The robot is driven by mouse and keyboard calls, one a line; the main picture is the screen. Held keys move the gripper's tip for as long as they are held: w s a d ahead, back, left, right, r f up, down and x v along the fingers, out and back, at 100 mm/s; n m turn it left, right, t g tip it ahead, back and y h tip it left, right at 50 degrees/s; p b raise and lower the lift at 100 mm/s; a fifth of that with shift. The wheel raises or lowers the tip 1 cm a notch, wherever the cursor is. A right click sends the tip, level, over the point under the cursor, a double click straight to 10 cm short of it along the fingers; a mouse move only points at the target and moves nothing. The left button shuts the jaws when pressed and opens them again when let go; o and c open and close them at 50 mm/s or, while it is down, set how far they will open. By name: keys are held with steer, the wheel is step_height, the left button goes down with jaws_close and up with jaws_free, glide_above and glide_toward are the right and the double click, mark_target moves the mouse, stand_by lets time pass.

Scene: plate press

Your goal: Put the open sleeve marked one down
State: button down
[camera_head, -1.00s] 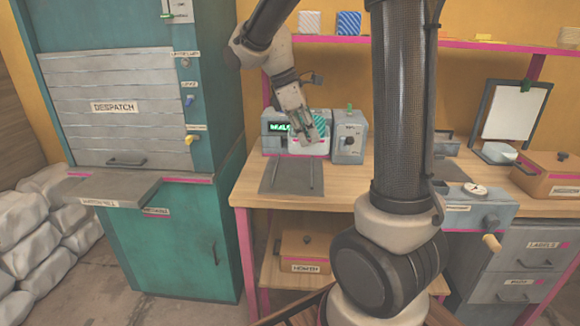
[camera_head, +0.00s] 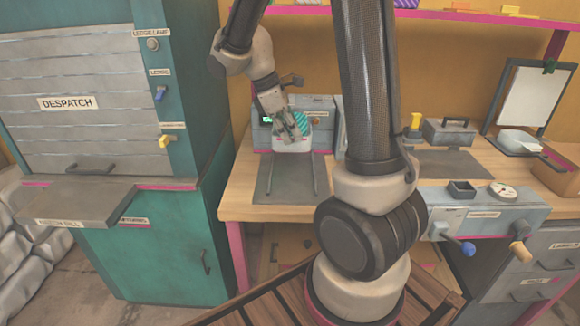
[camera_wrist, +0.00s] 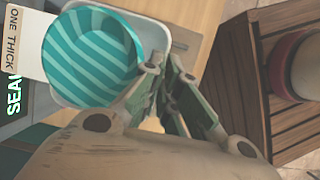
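The open sleeve (camera_head: 283,147) is a pale, rounded tray-like piece holding a teal striped round thing (camera_head: 304,124). In the wrist view the sleeve (camera_wrist: 158,36) shows its pale rim around the striped round (camera_wrist: 90,55), with a tag (camera_wrist: 24,42) reading "ONE THICK". My gripper (camera_head: 297,139) is at the sleeve's near edge, in front of the screened machine. In the wrist view my gripper's fingers (camera_wrist: 165,68) are close together at the sleeve's rim and appear closed on it. The exact contact and the sleeve's underside are hidden.
The machine with a green screen (camera_head: 268,119) stands behind the sleeve. A grey mat with rails (camera_head: 285,183) lies clear in front of it on the wooden bench (camera_head: 236,202). The despatch cabinet (camera_head: 75,100) with its ledge (camera_head: 75,203) is at left. A gauge unit (camera_head: 480,212) is at right.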

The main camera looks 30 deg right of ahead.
mark_target(281, 148)
step_height(281, 148, down, 10)
steer(key=shift+f, duration=0.25)
steer(key=shift+f, duration=0.1)
steer(key=c, duration=1.6)
jaws_free()
steer(key=shift+c, duration=0.2)
steer(key=v, duration=1.1)
steer(key=shift+r, duration=0.4)
steer(key=s+r+m+t+y, duration=0.2)
steer(key=s+r+m, duration=0.3)
steer(key=s, duration=0.4)
steer(key=s+r+m+t+y, duration=0.2)
steer(key=s+r+m+t, duration=0.2)
steer(key=s, duration=0.5)
steer(key=shift+s+d+r+m+t, duration=0.25)
steer(key=shift+s+r+m+t, duration=0.15)
steer(key=shift+r+m, duration=0.5)
